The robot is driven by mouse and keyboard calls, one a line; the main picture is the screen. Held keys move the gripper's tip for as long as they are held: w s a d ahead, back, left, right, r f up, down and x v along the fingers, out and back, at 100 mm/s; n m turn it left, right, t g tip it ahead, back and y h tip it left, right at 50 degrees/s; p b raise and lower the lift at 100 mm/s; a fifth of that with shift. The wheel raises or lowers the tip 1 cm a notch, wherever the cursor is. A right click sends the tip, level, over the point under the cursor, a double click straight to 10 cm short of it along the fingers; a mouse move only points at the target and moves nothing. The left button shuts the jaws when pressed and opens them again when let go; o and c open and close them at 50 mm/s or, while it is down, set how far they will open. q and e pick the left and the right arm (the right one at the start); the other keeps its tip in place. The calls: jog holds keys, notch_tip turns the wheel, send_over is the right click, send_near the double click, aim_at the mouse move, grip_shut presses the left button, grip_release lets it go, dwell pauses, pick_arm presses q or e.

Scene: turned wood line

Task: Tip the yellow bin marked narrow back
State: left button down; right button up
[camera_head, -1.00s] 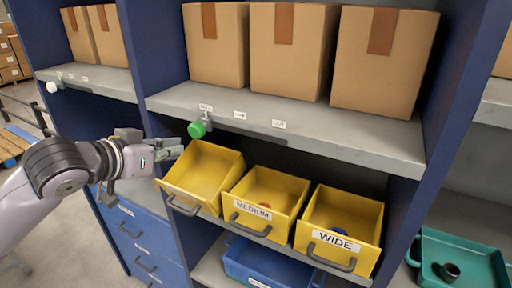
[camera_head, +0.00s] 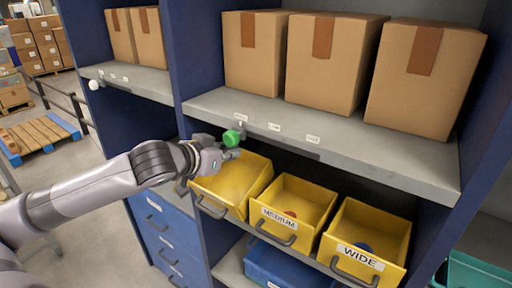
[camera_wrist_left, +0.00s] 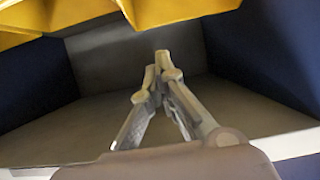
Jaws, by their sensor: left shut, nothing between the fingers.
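The leftmost yellow bin (camera_head: 232,186) in the head view is tilted forward and looks empty inside. Its front panel faces down, so I cannot read a label on it. Its handle (camera_head: 211,208) hangs at the front. My left gripper (camera_head: 236,154) is shut and empty at this bin's upper back left edge, just below a green knob (camera_head: 232,138). I cannot tell whether the fingers touch the bin. In the left wrist view the fingers (camera_wrist_left: 160,62) are together, with yellow bin surfaces (camera_wrist_left: 165,10) along the top. My right gripper is not in view.
A grey shelf (camera_head: 350,148) with cardboard boxes (camera_head: 330,62) overhangs the bins. A blue upright (camera_head: 196,58) stands left of them. A blue bin (camera_head: 285,266) is below.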

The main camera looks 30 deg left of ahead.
pick_arm(q)
jog(key=p+x, duration=0.3)
jog(key=x, duration=0.8)
jog(key=shift+d, duration=0.1)
